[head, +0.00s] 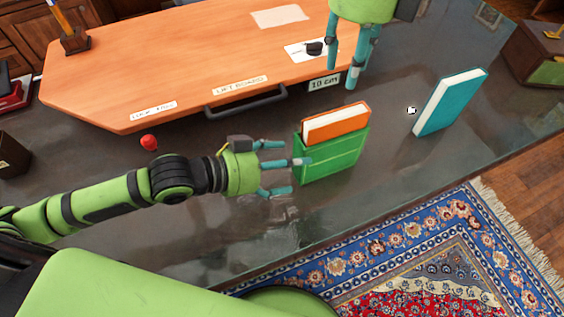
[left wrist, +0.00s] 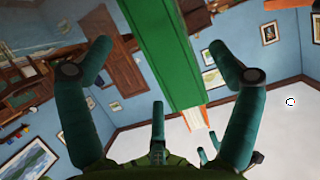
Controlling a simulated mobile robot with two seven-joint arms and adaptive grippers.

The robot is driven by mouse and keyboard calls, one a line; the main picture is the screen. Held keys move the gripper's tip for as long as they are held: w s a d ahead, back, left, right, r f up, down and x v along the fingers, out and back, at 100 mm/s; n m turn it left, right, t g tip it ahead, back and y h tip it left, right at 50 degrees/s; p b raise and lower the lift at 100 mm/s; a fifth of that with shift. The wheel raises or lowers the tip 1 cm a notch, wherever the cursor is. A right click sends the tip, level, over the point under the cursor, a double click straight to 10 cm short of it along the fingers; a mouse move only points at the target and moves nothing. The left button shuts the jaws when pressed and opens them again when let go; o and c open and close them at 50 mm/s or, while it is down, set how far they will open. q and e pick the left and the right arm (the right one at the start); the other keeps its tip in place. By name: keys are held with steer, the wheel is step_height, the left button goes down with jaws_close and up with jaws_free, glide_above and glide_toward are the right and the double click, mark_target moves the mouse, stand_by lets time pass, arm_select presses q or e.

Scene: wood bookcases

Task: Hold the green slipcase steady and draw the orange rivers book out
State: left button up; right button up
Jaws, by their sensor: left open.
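The green slipcase (head: 335,157) stands upright on the dark, glossy table. The orange rivers book (head: 345,121) sits in it, with its upper part showing above the case and the rest hidden. My left gripper (head: 290,167) is open at the slipcase's left edge, its fingers pointing at it; contact is unclear. In the left wrist view, the slipcase (left wrist: 176,55) shows between the spread fingers (left wrist: 160,75), with a bit of the orange book (left wrist: 194,119) beyond. My right gripper (head: 343,84) points down above and behind the book, its fingers apart and empty.
A teal book (head: 450,101) stands to the right. The orange lift board (head: 190,70) with a black handle (head: 246,101) lies behind. A small red ball-shaped thing (head: 149,142) is left of the slipcase. Bare table separates the slipcase and teal book.

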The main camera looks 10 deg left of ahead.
mark_target(328, 151)
arm_select(q)
steer(key=x, duration=0.6)
steer(key=shift+r, duration=0.15)
